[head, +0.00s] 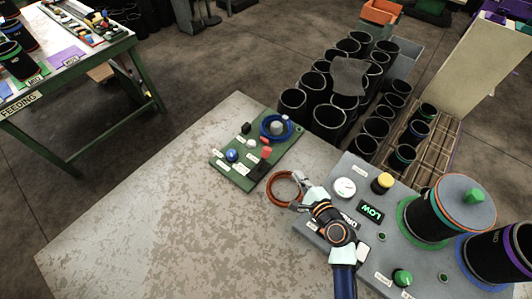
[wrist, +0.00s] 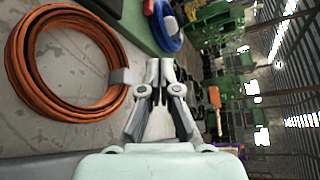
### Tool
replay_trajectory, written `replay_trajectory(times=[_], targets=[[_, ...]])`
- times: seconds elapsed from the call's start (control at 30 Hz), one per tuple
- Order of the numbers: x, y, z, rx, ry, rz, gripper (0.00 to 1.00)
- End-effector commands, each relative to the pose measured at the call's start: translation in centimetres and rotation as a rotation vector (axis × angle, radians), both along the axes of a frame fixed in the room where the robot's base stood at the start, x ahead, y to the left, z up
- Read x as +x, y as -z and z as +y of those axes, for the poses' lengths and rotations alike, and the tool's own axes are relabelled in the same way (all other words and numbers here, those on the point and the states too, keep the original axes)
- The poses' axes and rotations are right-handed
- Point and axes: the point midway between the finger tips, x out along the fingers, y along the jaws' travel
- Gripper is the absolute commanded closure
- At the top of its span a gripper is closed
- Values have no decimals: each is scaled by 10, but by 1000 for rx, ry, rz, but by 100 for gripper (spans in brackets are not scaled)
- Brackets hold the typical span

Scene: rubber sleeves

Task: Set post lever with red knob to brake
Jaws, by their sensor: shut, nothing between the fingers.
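A small post lever with a red knob (head: 266,152) stands on a dark base on the green control board (head: 232,172) in the head view. Its setting cannot be read at this size. My gripper (head: 301,188) is to the right of and nearer than the board, beside an orange coil, apart from the lever. In the wrist view my gripper (wrist: 161,68) has its fingers shut and empty. The green board (wrist: 132,14) shows at the top there.
The orange coil (head: 272,191) lies close beside my fingers; it also shows in the wrist view (wrist: 20,65). A blue ring (head: 264,131) sits on the board. A grey panel (head: 345,170) with gauge and drums is at right. The table's left side is clear.

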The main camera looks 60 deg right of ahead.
Motion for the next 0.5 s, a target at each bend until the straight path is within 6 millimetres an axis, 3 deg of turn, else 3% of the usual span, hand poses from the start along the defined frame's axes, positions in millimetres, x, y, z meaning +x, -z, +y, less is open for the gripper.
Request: replay_trajectory(times=[0.27,0.5], targets=[[6,2,-4,-2,-4,3,100],[40,13,-31,-5,-7,3,100]])
